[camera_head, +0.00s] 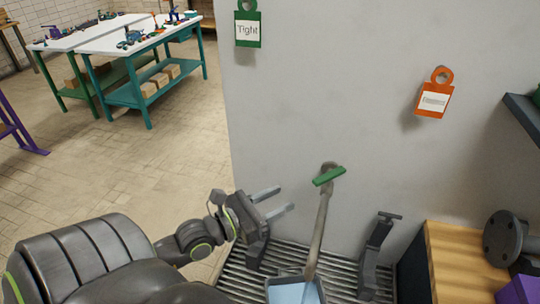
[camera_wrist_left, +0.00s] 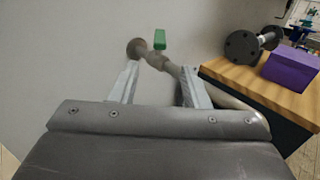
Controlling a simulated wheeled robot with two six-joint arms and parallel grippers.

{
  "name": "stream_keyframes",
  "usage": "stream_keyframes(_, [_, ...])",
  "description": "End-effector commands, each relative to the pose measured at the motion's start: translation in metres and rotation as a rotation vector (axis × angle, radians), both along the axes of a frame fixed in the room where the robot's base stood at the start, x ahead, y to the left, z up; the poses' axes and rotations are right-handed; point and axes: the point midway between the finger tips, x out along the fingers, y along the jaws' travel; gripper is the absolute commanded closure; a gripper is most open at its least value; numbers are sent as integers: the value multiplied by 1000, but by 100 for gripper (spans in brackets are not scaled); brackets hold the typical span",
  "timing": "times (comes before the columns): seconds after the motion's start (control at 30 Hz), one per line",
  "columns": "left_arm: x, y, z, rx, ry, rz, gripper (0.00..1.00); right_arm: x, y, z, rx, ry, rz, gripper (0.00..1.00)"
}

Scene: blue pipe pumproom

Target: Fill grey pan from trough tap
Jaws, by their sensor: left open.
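The tap (camera_head: 322,215) has a green handle (camera_head: 329,176) and a long grey spout slanting down from the wall. Below its lower end is the grey pan (camera_head: 268,290), cut off by the bottom edge, with a light blue surface inside; I cannot tell if that is water. The pan is over the slatted trough (camera_head: 240,278). My left gripper (camera_head: 286,199) is open and empty, left of the tap and apart from it. In the left wrist view the green handle (camera_wrist_left: 160,39) shows beyond and between the open fingers (camera_wrist_left: 157,72). My right gripper is not in view.
A dark upright fitting (camera_head: 374,256) stands right of the tap. Farther right is a wooden-topped bench (camera_head: 455,262) with a flanged pipe part (camera_head: 503,238) and a purple block (camera_head: 518,290). Green and orange tags hang on the wall. Open floor (camera_head: 160,165) lies left.

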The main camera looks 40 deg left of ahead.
Motion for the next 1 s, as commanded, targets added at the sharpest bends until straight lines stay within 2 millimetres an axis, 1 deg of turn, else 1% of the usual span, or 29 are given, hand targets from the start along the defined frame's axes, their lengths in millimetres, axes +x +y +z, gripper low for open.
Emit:
stream_keyframes(0.1, [-10,3,0,0,2,0,58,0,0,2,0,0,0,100])
stream_keyframes(0.23, [-14,4,0,-1,1,0,58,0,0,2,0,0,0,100])
stream_keyframes(1.0, [-15,4,0,-1,0,0,58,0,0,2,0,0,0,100])
